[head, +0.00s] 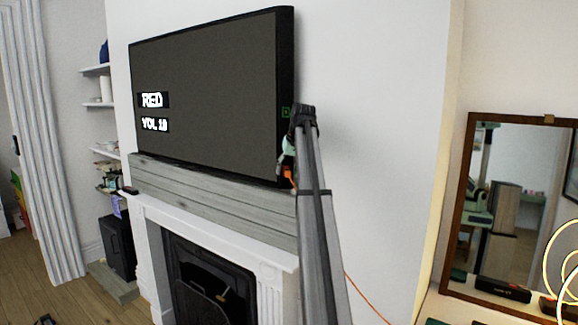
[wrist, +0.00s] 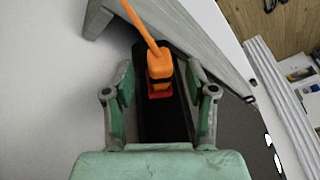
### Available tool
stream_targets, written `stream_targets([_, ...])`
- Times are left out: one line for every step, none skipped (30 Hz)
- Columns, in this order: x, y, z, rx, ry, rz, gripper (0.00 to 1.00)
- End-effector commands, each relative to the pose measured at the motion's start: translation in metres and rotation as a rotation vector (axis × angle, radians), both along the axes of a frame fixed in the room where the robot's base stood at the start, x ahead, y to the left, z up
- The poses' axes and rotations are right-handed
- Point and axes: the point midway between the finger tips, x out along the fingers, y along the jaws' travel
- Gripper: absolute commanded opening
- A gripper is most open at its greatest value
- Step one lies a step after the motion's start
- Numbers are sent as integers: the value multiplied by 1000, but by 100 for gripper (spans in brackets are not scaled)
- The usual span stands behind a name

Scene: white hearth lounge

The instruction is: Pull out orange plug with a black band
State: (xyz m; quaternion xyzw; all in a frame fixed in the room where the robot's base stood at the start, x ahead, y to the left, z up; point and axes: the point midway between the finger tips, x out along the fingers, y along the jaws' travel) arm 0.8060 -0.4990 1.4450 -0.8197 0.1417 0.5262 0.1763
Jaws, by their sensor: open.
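The orange plug (wrist: 160,66) has a dark band across it and its orange cord (wrist: 139,22) runs up in the wrist view. It stands at a small red-orange piece (wrist: 160,91) on a black strip (wrist: 165,122), which looks like the side of the TV. My gripper (wrist: 162,72) is open, with one green-grey finger on each side of the plug and visible gaps to it. In the head view my gripper (head: 287,158) is at the lower right edge of the TV (head: 205,85), and a bit of orange (head: 289,178) shows there. My arm hides part of this spot.
A grey wooden mantel beam (head: 215,198) lies just below the TV, above a white fireplace (head: 275,285). The orange cord trails down the wall at right (head: 362,297). A framed mirror (head: 467,180) stands further right. The wall between is bare.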

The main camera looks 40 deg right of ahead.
Motion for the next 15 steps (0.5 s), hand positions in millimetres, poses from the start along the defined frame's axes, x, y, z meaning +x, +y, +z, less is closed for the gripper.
stream_targets([0,0,0,0,0,0,56])
stream_targets([0,0,0,0,0,0,56])
stream_targets([0,0,0,0,0,0,56])
stream_targets([0,0,0,0,0,0,56])
stream_targets([0,0,0,0,0,0,53])
stream_targets([0,0,0,0,0,0,39])
stream_targets([0,0,0,0,0,0,28])
stream_targets([0,0,0,0,0,0,17])
stream_targets([0,0,0,0,0,0,3])
stream_targets([0,0,0,0,0,0,0])
stream_targets([0,0,0,0,0,0,0])
stream_targets([0,0,0,0,0,0,0])
stream_targets([0,0,0,0,0,0,0])
stream_targets([0,0,0,1,0,1,0])
stream_targets([0,0,0,1,0,1,0])
